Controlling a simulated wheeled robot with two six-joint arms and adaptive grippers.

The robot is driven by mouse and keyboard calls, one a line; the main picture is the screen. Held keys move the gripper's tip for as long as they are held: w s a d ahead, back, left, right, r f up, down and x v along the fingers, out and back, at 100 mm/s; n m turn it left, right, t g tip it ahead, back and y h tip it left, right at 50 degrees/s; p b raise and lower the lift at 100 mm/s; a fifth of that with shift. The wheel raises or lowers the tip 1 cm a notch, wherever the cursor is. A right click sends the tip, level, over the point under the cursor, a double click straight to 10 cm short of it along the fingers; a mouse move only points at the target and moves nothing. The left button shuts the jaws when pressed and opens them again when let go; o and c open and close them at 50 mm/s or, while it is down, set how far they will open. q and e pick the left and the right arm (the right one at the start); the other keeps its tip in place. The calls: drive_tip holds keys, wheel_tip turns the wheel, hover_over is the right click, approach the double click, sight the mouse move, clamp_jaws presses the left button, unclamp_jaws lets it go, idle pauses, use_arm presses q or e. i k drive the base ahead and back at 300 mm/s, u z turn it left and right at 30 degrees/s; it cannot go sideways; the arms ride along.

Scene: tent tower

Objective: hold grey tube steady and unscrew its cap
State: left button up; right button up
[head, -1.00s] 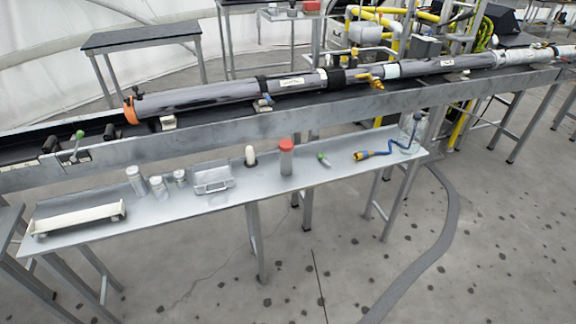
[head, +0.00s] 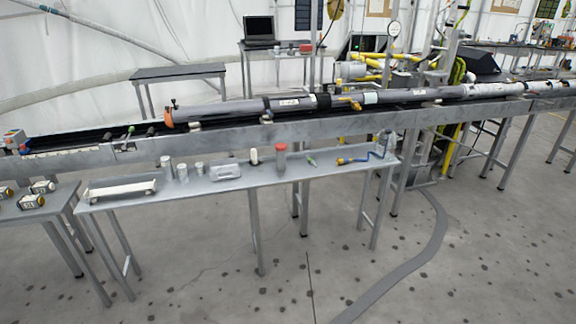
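A long grey tube (head: 225,109) lies level on supports along the long metal bench. An orange cap or ring (head: 168,117) covers its left end, with a small dark fitting on top. Dark bands and a label sit further along the tube. To the right the tube line continues with more grey sections and a yellow fitting (head: 355,104). Neither of my grippers shows in the head view, and nothing touches the tube.
A side table (head: 50,215) stands at left. The floor in front is clear.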

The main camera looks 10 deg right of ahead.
sight(280, 156)
drive_tip(key=z, duration=0.7)
drive_tip(key=i, duration=0.65)
drive_tip(key=z, duration=1.3)
drive_tip(key=i, duration=2.15)
drive_tip(key=u, duration=1.3)
drive_tip(key=i, duration=0.65)
drive_tip(key=u, duration=0.7)
